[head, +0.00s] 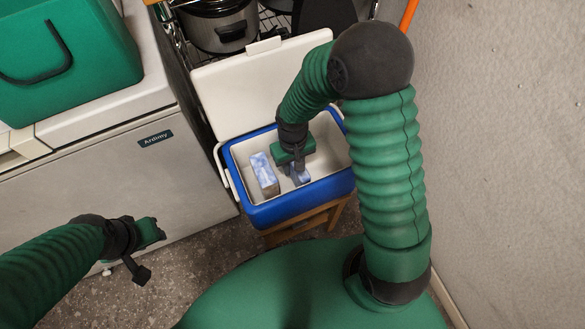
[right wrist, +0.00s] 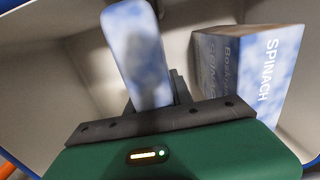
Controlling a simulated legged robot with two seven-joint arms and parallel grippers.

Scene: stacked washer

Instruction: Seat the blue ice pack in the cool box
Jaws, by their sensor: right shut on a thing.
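The blue cool box (head: 300,206) stands open with a white inside. My right gripper (head: 299,168) reaches down into it and is shut on the blue ice pack (head: 302,177). The right wrist view shows the pale blue, cloudy-patterned ice pack (right wrist: 138,50) sticking out from between the fingers of the right gripper (right wrist: 155,98). I cannot tell whether the pack touches the box floor. My left gripper (head: 146,252) is empty, its fingers spread, in front of the white appliance and well left of the cool box.
A spinach carton (head: 264,174) stands inside the cool box, left of the ice pack; it also shows in the right wrist view (right wrist: 245,75). The raised white lid (head: 240,85) is behind. A white appliance (head: 110,180) is left, a grey wall (head: 500,130) right.

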